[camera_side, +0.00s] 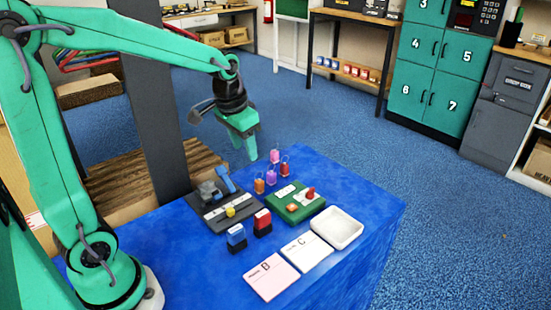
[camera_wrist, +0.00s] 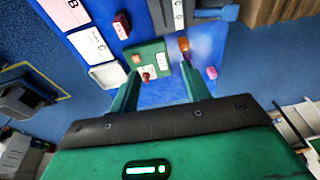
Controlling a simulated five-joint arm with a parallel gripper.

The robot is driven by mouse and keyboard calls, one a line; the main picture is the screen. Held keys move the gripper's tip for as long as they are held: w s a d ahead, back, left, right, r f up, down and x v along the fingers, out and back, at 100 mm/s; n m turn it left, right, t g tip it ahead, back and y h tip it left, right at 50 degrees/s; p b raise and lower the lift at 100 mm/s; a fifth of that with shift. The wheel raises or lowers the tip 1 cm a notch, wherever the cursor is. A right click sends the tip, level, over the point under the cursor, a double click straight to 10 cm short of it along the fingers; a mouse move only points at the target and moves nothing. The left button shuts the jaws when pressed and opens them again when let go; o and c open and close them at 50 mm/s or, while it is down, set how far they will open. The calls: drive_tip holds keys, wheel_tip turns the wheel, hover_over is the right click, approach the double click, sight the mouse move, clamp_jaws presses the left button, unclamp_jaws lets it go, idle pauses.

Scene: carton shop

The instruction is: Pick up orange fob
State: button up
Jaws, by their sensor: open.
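The orange fob (camera_side: 259,186) stands on the blue table in the side view, in a small group with a purple fob (camera_side: 270,177), a red fob (camera_side: 284,169) and a pink fob (camera_side: 274,155). My gripper (camera_side: 244,155) is open and empty above the far left table edge, apart from the fobs. In the wrist view an orange fob (camera_wrist: 183,43) shows just beyond the tip of the right finger of my gripper (camera_wrist: 158,75). The pink fob (camera_wrist: 211,72) lies to the right of that finger. The finger hides part of the group.
A green board (camera_side: 282,206) with red and orange pieces sits beside the fobs. A grey board (camera_side: 213,222) with a blue tool is to their left. Blue (camera_side: 236,236) and red (camera_side: 262,223) stamps, cards (camera_side: 271,277) and a white tray (camera_side: 357,228) are nearer the front.

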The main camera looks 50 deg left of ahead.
sight(259, 180)
drive_tip(key=w+a+f, duration=0.2)
drive_tip(key=f, duration=0.2)
drive_tip(key=w+a+f+g, duration=0.1)
drive_tip(key=w+a+f, duration=0.1)
drive_tip(key=w+f, duration=0.1)
drive_tip(key=w+a+f+g, duration=0.1)
drive_tip(key=w+a+f, duration=0.1)
drive_tip(key=f, duration=0.3)
drive_tip(key=shift+w+a+f, duration=0.1)
drive_tip(key=shift+w+f, duration=0.15)
drive_tip(key=shift+w, duration=0.5)
drive_tip(key=shift+f, duration=0.1)
drive_tip(key=shift+f, duration=1.2)
drive_tip(key=shift+f, duration=0.1)
drive_tip(key=shift+w+f, duration=0.15)
drive_tip(key=shift+f, duration=2.35)
clamp_jaws()
